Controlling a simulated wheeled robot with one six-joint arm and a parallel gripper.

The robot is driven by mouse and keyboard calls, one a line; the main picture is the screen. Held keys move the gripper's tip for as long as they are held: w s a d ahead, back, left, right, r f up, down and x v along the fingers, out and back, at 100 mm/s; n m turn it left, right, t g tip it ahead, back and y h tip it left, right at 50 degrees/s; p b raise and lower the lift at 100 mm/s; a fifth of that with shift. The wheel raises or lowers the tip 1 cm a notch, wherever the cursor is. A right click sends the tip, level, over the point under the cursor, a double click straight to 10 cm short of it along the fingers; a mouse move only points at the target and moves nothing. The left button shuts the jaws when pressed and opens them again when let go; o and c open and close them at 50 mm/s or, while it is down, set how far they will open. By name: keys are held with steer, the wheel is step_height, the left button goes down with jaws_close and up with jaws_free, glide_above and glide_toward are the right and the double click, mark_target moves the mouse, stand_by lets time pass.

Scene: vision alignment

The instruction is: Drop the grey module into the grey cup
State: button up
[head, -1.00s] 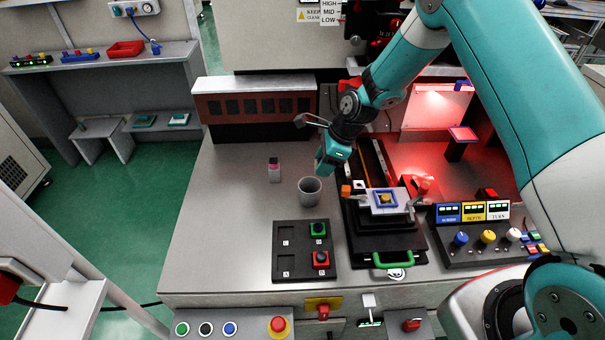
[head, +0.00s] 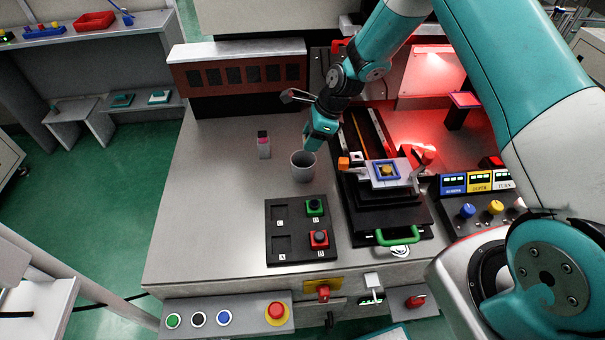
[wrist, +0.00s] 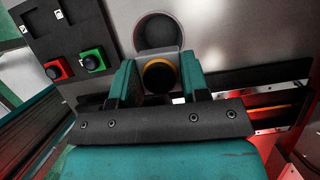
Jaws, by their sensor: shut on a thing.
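The grey cup (head: 303,170) stands upright on the bench. Its round mouth and dark inside show just beyond the fingers in the wrist view (wrist: 158,32). My gripper (head: 311,147) is above the cup's rim, slightly to its right, pointing down. In the wrist view its two teal fingers (wrist: 159,82) are shut on the grey module (wrist: 158,77), which has a round black face with a yellow ring. The module overlaps the near edge of the cup's mouth in that view. I cannot tell its exact height over the cup. It is hidden by the fingers in the head view.
A black tray (head: 291,253) with a green and a red module lies in front of the cup. A black slide fixture with a green handle (head: 394,236) is to the right. The bench's left side is clear.

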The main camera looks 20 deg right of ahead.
steer(key=o, duration=1)
steer(key=b+v, duration=0.1)
steer(key=v, duration=1.6)
steer(key=shift+s+d+r, duration=0.15)
steer(key=shift+d, duration=0.05)
